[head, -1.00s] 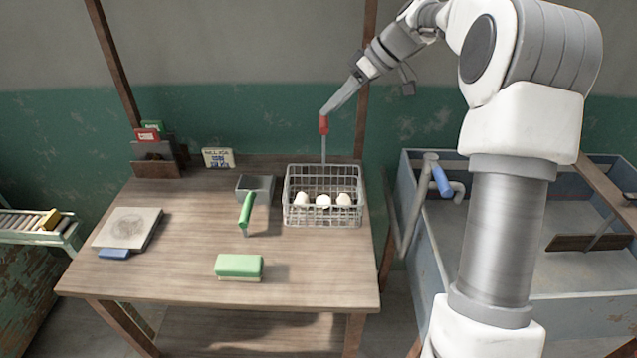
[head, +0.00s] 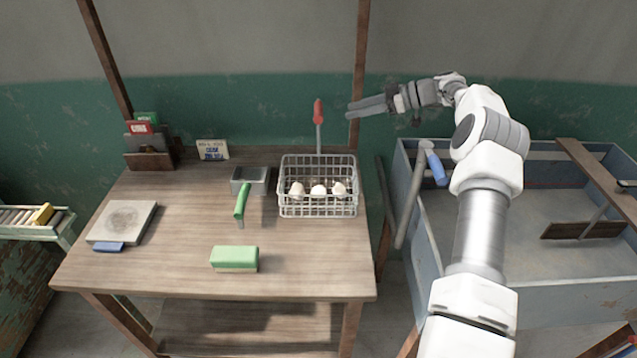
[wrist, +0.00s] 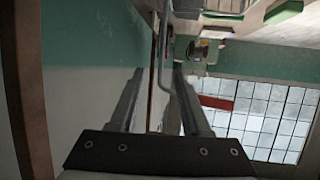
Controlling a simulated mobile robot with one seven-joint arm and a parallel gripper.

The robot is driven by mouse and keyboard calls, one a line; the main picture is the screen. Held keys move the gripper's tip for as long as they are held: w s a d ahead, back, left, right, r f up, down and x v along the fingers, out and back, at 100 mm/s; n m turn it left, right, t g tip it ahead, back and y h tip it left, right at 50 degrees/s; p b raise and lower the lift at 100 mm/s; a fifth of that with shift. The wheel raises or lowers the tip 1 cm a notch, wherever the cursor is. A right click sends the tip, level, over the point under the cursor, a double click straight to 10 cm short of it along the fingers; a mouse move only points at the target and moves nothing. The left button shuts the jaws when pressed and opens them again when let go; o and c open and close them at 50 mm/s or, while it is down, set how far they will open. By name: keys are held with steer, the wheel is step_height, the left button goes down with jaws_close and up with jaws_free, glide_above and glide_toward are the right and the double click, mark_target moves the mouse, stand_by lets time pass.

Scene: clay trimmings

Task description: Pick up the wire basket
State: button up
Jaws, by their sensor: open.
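The wire basket (head: 318,212) is a grey metal grid box. It stands upright at the back right of the wooden table, with white rounded pieces (head: 318,191) inside. My gripper (head: 351,109) is open and empty. In the head view it is above and to the right of the basket, apart from it, with its fingers pointing left. In the wrist view the two fingers (wrist: 160,72) stand apart with nothing held between them.
A metal tin (head: 259,181), a green-handled tool (head: 241,201) and a green block (head: 235,255) lie left of the basket. A blue-grey tub (head: 480,262) stands right of the table (head: 160,270).

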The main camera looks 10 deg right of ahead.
steer(key=p+x, duration=0.1)
steer(key=x, duration=1.3)
steer(key=shift+s+a+f, duration=0.15)
steer(key=shift+a+f, duration=0.05)
jaws_close()
steer(key=shift+r, duration=0.15)
stand_by(0.7)
